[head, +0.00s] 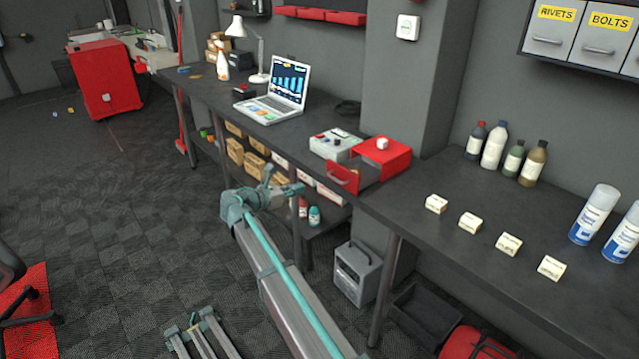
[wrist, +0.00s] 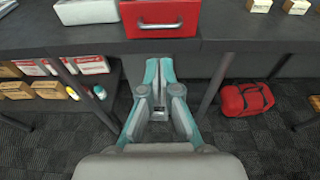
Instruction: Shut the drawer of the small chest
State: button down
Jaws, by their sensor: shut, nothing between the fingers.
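The small red chest (head: 388,153) stands on the workbench near its front edge, with a small white object on top. Its drawer (head: 343,178) is pulled out toward the bench edge, and its dark inside shows behind the red front. In the wrist view the red drawer front (wrist: 185,12) with its grey bar handle (wrist: 160,26) is at the top, cut by the frame. My gripper (wrist: 160,63) is shut and empty, pointing toward the drawer front, apart from it and below it in the picture. In the head view my gripper (head: 288,187) is left of the drawer, before the bench.
A grey box with knobs (head: 335,143) stands just left of the chest. The bench edge (wrist: 230,46) lies beyond my fingertips. A laptop (head: 277,92) is farther left. Several small cream blocks (head: 470,222) lie to the right. A red bag (wrist: 245,98) is on the floor.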

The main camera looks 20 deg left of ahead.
aim_at(333, 179)
jog(key=p+x, duration=0.4)
jog(key=x, duration=0.8)
jog(key=shift+w, duration=0.15)
jog(key=shift+p+x, duration=0.3)
jog(key=shift+x, duration=0.45)
jog(key=shift+a+f, duration=0.1)
jog(key=shift+f, duration=0.1)
